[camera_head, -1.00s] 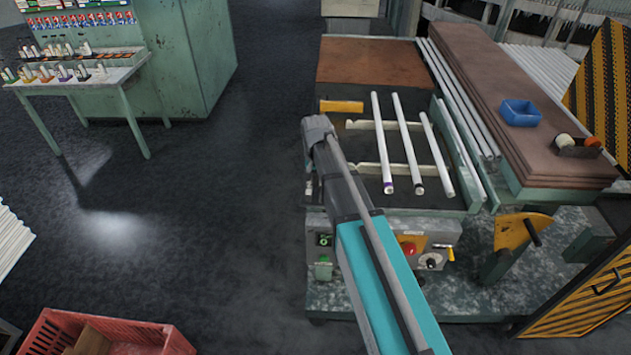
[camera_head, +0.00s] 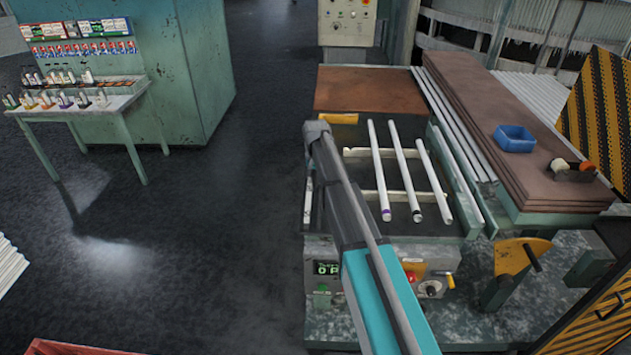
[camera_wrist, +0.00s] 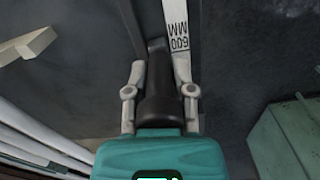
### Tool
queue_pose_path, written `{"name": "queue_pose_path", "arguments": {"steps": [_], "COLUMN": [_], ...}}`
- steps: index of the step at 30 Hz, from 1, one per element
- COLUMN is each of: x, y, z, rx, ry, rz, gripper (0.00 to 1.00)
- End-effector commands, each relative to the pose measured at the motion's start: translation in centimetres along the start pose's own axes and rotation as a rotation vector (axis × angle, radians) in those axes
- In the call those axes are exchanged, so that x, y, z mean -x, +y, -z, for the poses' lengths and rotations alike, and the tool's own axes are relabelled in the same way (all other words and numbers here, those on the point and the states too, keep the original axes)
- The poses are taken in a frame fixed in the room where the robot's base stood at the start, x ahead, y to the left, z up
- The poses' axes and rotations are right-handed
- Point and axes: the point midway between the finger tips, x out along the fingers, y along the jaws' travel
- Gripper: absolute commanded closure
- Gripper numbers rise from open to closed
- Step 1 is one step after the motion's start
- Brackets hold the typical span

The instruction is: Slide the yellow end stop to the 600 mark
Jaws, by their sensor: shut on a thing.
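The yellow end stop (camera_head: 338,118) shows in the head view as a short bar at the far left of the machine bed, by the front edge of the brown top. My gripper (camera_wrist: 162,72) is shut on a dark upright piece (camera_wrist: 160,100) that looks like the stop's handle. No yellow shows in the wrist view. A white scale strip (camera_wrist: 178,35) with the 600 MM mark, upside down, lies just beyond the fingers and slightly right. In the head view my arm hides the fingers.
Several pale glass tubes lie on the bed, including one close to the stop (camera_head: 379,165). A brown board stack (camera_head: 500,130) bearing a blue bin (camera_head: 515,138) stands at right. The control panel (camera_head: 410,268) is at the front. Open floor lies left.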

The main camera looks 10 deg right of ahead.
Motion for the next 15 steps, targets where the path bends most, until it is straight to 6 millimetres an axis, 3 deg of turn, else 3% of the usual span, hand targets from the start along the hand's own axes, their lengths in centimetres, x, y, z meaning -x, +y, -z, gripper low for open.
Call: {"name": "queue_pose_path", "arguments": {"steps": [2,3,8,15], "x": [0.09,0.09,0.09,0.06], "y": [-0.18,-0.19,-0.18,-0.11], "z": [0.59,0.62,0.56,0.38], "rx": [-0.001,-0.001,0.0,-0.001], "ry": [0.01,0.011,0.009,0.007], "rz": [0.003,0.003,0.003,0.002], "gripper": [1.0,0.66,0.37,0.35]}}
